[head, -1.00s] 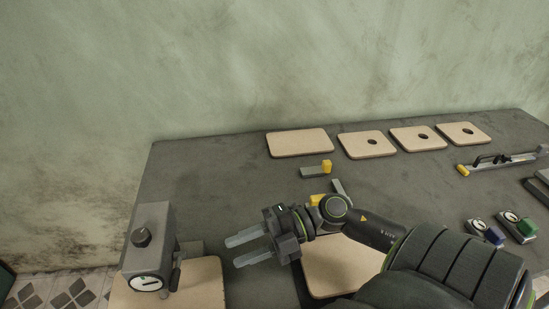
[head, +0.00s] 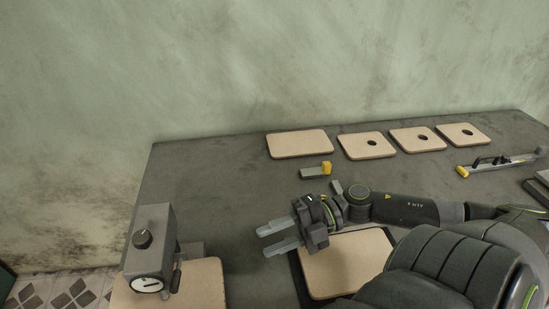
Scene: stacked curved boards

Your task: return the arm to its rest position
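My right arm comes in from the right, and its gripper (head: 276,238) is over the middle of the table, pointing left. Its two pale fingers are apart with nothing between them. The gripper is beside the upper left of a beige board (head: 345,268) lying on a dark mat; the arm hides part of that board. My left gripper is not in view.
The dark table (head: 215,180) carries a plain board (head: 300,143) and three boards with holes (head: 366,146) along the back. A grey device with a dial (head: 150,245) stands front left on a board (head: 200,285). A yellow-ended block (head: 316,170) and a clamp bar (head: 500,163) lie behind.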

